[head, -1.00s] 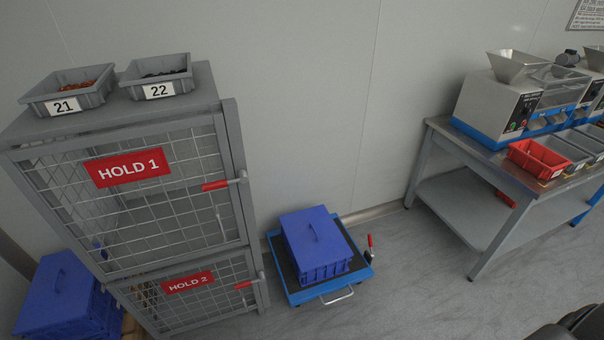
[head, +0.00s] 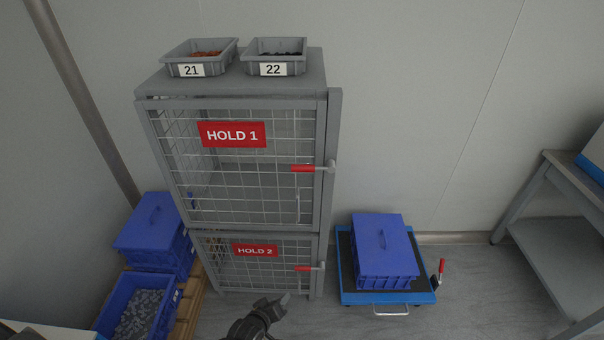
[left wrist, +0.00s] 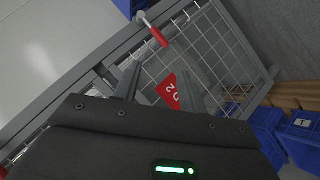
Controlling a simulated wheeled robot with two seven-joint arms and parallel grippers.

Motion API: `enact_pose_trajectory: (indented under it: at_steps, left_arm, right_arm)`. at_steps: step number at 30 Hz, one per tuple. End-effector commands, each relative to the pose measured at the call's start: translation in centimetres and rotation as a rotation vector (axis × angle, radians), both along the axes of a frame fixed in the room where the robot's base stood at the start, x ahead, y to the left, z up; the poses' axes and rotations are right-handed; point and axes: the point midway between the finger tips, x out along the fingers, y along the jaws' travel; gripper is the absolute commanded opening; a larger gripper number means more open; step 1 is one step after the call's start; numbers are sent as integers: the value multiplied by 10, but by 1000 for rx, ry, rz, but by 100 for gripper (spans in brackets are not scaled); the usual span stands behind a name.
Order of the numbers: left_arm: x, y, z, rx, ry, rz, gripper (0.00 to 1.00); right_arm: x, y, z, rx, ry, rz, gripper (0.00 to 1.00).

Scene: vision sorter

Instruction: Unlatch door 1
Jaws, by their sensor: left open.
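Door 1 (head: 240,185) is the upper wire-mesh door of a grey cabinet, with a red HOLD 1 sign (head: 232,134). It looks closed. Its red latch handle (head: 303,168) lies level, at the door's right edge. My left gripper (head: 283,299) is low in front of the cabinet, below both handles and apart from them. In the left wrist view its open fingers (left wrist: 160,86) are empty and face the lower mesh door, whose red sign (left wrist: 168,91) shows between them. My right gripper is not in view.
Lower door 2 (head: 255,272) has its own red handle (head: 303,268). Grey bins 21 (head: 192,71) and 22 (head: 273,69) stand on top. A blue trolley (head: 345,297) with a blue crate (head: 384,250) stands right, blue crates (head: 152,235) left. Floor in front right is open.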

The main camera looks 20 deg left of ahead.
Motion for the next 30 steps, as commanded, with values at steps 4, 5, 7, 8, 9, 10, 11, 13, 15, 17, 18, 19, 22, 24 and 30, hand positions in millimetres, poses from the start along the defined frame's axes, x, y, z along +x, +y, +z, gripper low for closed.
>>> enact_pose_trajectory:
  at_steps: [4,5,7,8,9,10,11,13,15,17,18,19,22,24,30]
  left_arm:
    - [81,-8,157,-322,-289,130,41]
    - [89,-8,186,-382,-336,144,41]
    - [101,-8,245,-510,-431,164,41]
    - [104,-7,267,-559,-466,168,41]
    - [106,-6,293,-617,-505,170,41]
    - [106,-6,309,-653,-530,171,41]
    - [106,-6,323,-687,-551,170,41]
    - [105,-5,348,-746,-588,168,41]
    - [104,-4,362,-781,-608,165,41]
    - [104,-4,368,-795,-616,164,41]
    - [103,-4,369,-799,-618,165,41]
    - [103,-4,370,-801,-618,164,41]
    - [107,-4,370,-799,-618,164,41]
    - [114,-5,372,-799,-618,165,41]
    - [148,-10,379,-797,-618,164,41]
  right_arm:
    - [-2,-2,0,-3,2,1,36]
    - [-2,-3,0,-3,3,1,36]
    - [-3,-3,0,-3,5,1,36]
    - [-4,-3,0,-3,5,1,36]
    - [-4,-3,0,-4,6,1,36]
    - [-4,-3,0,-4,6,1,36]
    - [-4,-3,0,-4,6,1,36]
    - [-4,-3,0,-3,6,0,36]
    - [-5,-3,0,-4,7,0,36]
    - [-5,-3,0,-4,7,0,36]
    - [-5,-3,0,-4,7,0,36]
    - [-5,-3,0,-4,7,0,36]
    - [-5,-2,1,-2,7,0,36]
    - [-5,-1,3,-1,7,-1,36]
    - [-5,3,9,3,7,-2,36]
